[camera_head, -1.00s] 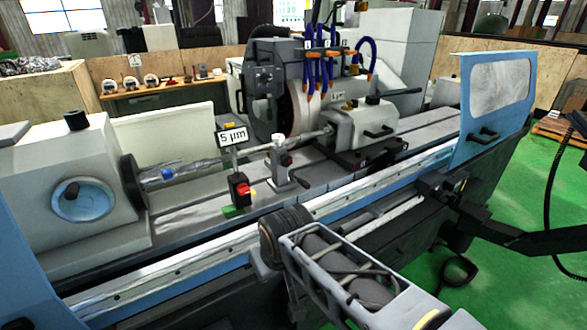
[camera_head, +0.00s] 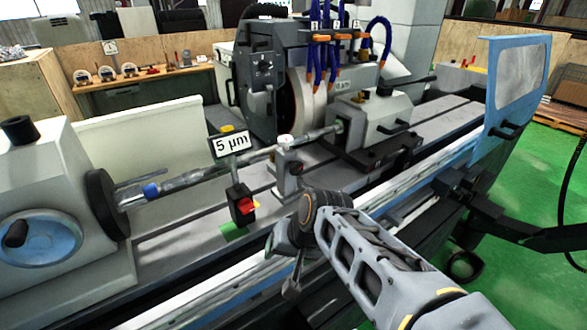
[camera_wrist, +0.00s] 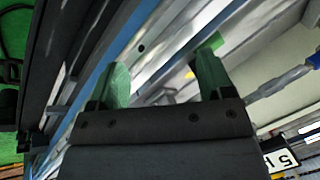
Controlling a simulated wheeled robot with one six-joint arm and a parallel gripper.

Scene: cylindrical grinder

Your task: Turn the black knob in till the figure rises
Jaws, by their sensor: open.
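A sign (camera_head: 230,144) reading "5 µm" stands over the machine bed in the head view; part of it shows at the lower right of the wrist view (camera_wrist: 282,159). A small dark knob (camera_head: 297,168) is on the right side of a grey post with a white cap (camera_head: 285,142), by the long workpiece. I cannot tell for sure that it is the task's knob. My gripper (camera_head: 282,264) is in front of the bed, below and apart from the post. In the wrist view its two green-tipped fingers (camera_wrist: 163,78) are spread with nothing between them.
A black box with a red switch (camera_head: 241,204) stands left of the post. The workpiece (camera_head: 190,179) runs from the headstock (camera_head: 50,180) to the tailstock (camera_head: 375,120). The grinding wheel (camera_head: 290,105) is behind. A rail edges the bed's front.

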